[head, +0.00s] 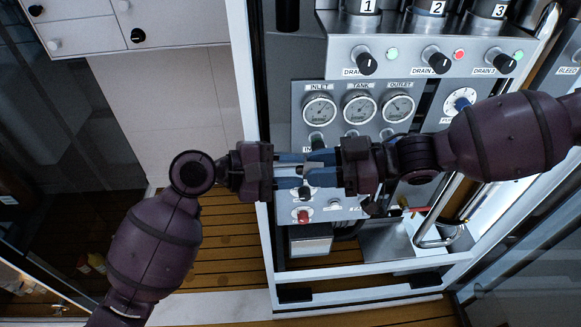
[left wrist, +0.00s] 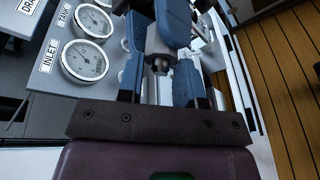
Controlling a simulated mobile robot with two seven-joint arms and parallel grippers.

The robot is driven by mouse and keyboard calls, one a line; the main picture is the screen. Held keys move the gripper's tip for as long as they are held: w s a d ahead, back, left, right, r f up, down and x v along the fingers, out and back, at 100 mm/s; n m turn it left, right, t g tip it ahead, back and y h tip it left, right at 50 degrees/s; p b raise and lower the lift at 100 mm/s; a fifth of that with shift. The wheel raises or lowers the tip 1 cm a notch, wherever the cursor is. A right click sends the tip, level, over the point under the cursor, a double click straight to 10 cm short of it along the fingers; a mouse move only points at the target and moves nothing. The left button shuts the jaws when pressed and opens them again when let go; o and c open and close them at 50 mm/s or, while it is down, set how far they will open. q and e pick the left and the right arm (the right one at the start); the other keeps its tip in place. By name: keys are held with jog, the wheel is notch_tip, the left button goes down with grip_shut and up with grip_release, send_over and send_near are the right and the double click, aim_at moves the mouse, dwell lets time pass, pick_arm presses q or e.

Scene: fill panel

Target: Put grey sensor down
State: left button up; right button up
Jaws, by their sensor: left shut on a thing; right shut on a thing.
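The grey sensor (head: 311,169) is a small dark piece between my two grippers, in front of the panel, mostly hidden by blue fingers in the head view. In the left wrist view its dark rounded end (left wrist: 160,64) shows between the fingers. My left gripper (head: 297,170) is shut on it from the left, and it also shows in the left wrist view (left wrist: 163,80). My right gripper (head: 322,168) faces it from the right and is shut on the same piece, its blue fingers crowding in at the top of the left wrist view.
Behind the grippers is the fill panel (head: 300,95) with INLET, TANK and OUTLET gauges (head: 359,108). Drain knobs (head: 437,60) sit above. A metal tray with a bent pipe (head: 385,245) is at the lower right. A white frame (head: 247,80) borders the panel.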

jog(key=o, duration=1)
